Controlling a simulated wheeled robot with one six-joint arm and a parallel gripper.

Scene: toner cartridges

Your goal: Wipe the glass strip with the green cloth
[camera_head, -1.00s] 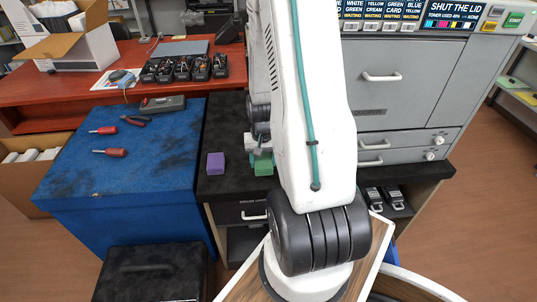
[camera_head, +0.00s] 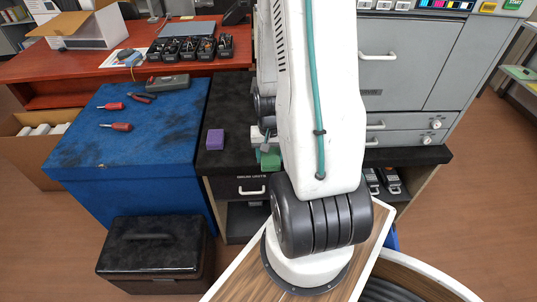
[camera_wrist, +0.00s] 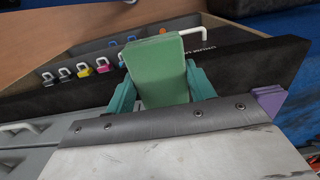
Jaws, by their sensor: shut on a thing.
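The green cloth (camera_wrist: 157,70) looks like a thick block. My gripper (camera_wrist: 160,90) is shut on it, with a teal finger on each side. In the head view the cloth (camera_head: 270,160) is small and partly hidden by my arm, close to the front edge of the black-topped cabinet. My gripper (camera_head: 266,147) is mostly hidden there too. I cannot make out the glass strip in either view.
A purple block (camera_head: 215,139) stands on the black cabinet top (camera_head: 228,105), left of the cloth. The grey machine (camera_head: 408,70) is at the right. A blue workbench (camera_head: 160,150) with screwdrivers (camera_head: 120,127) and a black case (camera_head: 157,250) are at the left.

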